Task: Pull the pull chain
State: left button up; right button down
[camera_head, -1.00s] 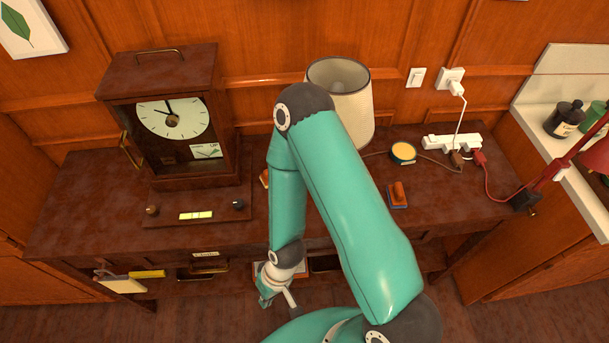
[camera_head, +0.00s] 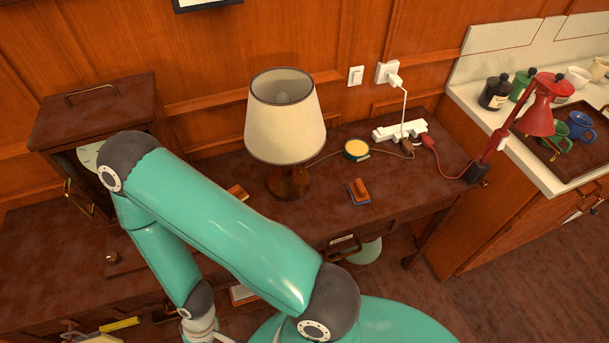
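I cannot make out a pull chain. A table lamp with a cream shade (camera_head: 285,125) and a dark wooden base (camera_head: 288,184) stands upright on the brown desk (camera_head: 400,185). Any chain beneath its shade is too small to see or hidden. My teal arm, which seems to be the right one, rises from the bottom and bends down left of the lamp. Its gripper (camera_head: 207,334) is at the bottom edge, mostly cut off, in front of the desk and well below the lamp. I cannot tell whether its fingers are open. My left gripper is not in view.
A wooden clock case (camera_head: 100,115) stands at left, partly behind my arm. A yellow-topped round tin (camera_head: 356,149), an orange-and-blue block (camera_head: 359,191) and a white power strip (camera_head: 400,130) lie right of the lamp. A red lamp (camera_head: 537,118) stands beyond, near a white counter.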

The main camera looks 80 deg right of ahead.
aim_at(301, 189)
jog(key=z, duration=0.75)
jog(key=k, duration=0.5)
jog(key=u, duration=1.2)
jog(key=i, duration=0.1)
jog(key=z, duration=2.65)
jog(key=i, duration=0.55)
jog(key=u, duration=0.15)
jog(key=k, duration=0.55)
jog(key=u, duration=0.05)
